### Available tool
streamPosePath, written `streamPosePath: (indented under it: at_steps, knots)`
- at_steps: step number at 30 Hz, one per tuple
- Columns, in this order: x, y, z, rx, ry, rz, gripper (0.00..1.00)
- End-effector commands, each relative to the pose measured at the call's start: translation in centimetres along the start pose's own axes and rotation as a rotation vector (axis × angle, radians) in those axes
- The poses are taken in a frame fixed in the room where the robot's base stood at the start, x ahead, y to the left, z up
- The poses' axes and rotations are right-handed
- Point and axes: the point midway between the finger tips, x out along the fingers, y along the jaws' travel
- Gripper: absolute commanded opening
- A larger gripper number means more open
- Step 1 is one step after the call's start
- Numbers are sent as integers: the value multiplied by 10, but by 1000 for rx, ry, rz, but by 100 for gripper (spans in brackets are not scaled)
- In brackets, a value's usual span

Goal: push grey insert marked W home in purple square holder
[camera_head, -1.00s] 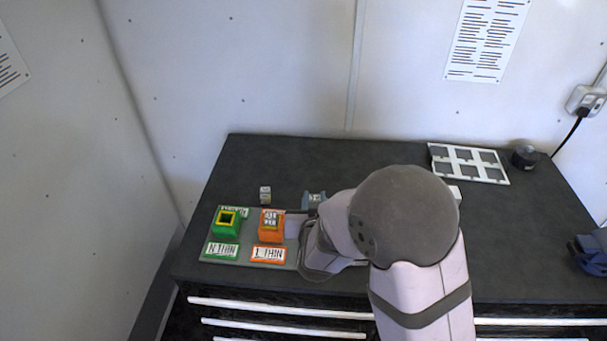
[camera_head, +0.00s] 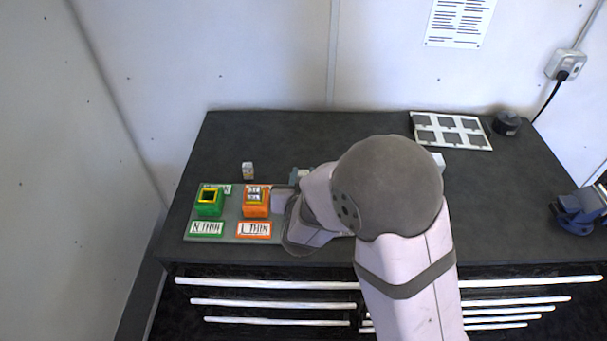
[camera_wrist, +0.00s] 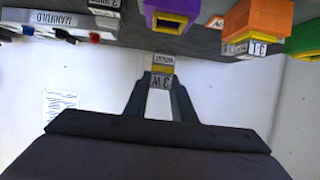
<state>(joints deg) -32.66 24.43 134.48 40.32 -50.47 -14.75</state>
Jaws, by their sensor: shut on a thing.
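In the wrist view my gripper (camera_wrist: 161,88) is shut on a small insert (camera_wrist: 160,80) with a white label reading W and a yellow band. The purple square holder (camera_wrist: 172,14) shows at the top edge of that view, partly cut off. A strip of dark surface shows between the insert and the holder, so they look apart in that view. In the head view my arm hides the jaws, the insert and the purple holder.
An orange holder (camera_head: 256,210) with a labelled insert and a green holder (camera_head: 209,208) with an open square hole stand on a grey board at the left. A small block (camera_head: 248,170) stands behind them. A white grid frame (camera_head: 450,121) lies at the back right.

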Motion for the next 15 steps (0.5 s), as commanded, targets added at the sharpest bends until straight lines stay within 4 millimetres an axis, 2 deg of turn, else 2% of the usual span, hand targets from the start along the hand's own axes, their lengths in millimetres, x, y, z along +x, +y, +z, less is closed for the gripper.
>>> streamPosePath:
  at_steps: [3,15]
  knots:
    - [6,0,14,0,1,0,0]
    - [18,0,43,0,1,-1,0]
